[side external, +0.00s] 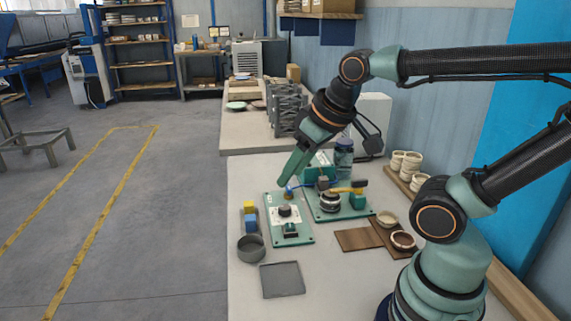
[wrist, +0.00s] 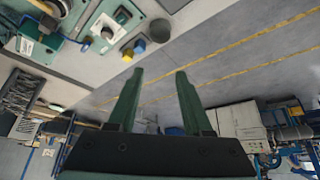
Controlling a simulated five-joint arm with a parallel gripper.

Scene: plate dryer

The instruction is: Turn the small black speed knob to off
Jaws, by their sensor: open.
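A green-edged panel (side external: 277,238) lies flat on the pale bench and carries a dark round knob (side external: 285,210). I take this for the speed knob; its setting is too small to read. A dark block (side external: 291,230) sits below it on the panel. My gripper (side external: 284,180) is above and just beyond the panel's far end, apart from the knob, with its fingers slanting down to the left. In the wrist view my gripper (wrist: 160,72) is open and empty; the panel (wrist: 96,20) and knob (wrist: 107,32) lie to the upper left of the fingertips.
Yellow (side external: 249,207) and blue (side external: 250,223) blocks and a grey round dish (side external: 251,248) stand left of the panel. A second green unit (side external: 330,200) with a yellow-handled part is close on the right. A grey tray (side external: 282,279) lies in front.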

